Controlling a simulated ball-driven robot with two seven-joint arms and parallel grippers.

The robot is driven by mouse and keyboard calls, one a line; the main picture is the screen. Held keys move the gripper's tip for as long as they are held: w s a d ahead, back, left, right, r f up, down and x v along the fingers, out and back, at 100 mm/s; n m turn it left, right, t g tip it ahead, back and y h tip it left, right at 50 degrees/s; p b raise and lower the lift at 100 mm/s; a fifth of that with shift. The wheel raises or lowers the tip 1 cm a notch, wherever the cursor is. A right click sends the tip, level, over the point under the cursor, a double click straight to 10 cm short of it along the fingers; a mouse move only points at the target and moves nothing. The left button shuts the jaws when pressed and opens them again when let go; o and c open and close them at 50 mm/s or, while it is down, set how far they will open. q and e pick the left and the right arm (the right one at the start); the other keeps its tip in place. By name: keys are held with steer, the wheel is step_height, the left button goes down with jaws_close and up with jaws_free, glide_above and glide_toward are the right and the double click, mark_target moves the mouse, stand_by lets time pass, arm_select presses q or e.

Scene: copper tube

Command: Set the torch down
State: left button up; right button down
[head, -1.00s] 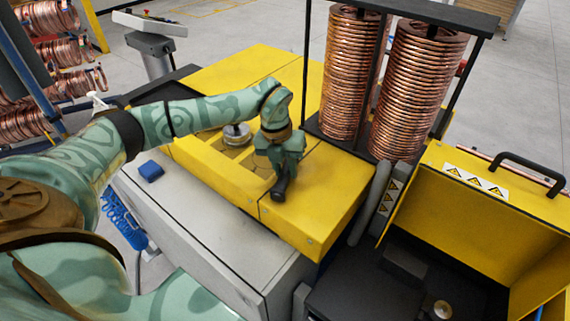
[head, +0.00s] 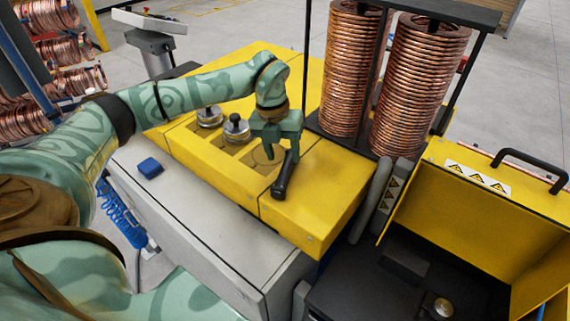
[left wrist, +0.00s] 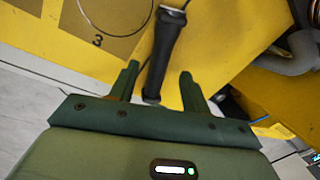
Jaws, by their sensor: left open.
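The torch (head: 284,178) is a black flashlight on the yellow top, near its front edge, to the right of the recessed squares. It also shows in the left wrist view (left wrist: 165,45), its narrow end reaching between my fingers. In the left wrist view my left gripper (left wrist: 159,72) has a finger on each side of the torch, with gaps on both sides. My right gripper is not in view.
Metal pieces with black knobs (head: 237,130) sit in recessed squares left of the torch. Copper coil stacks (head: 418,85) stand behind on the right. A yellow lidded box (head: 480,215) stands open at the right. A blue block (head: 150,168) lies on the grey cabinet (head: 195,215).

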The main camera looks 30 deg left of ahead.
arm_select(q)
step_height(320, 180, up, 8)
steer(key=a, duration=0.1)
steer(key=shift+s+f+b, duration=0.2)
steer(key=shift+f+b, duration=0.05)
steer(key=shift+b, duration=0.1)
steer(key=shift+f, duration=0.1)
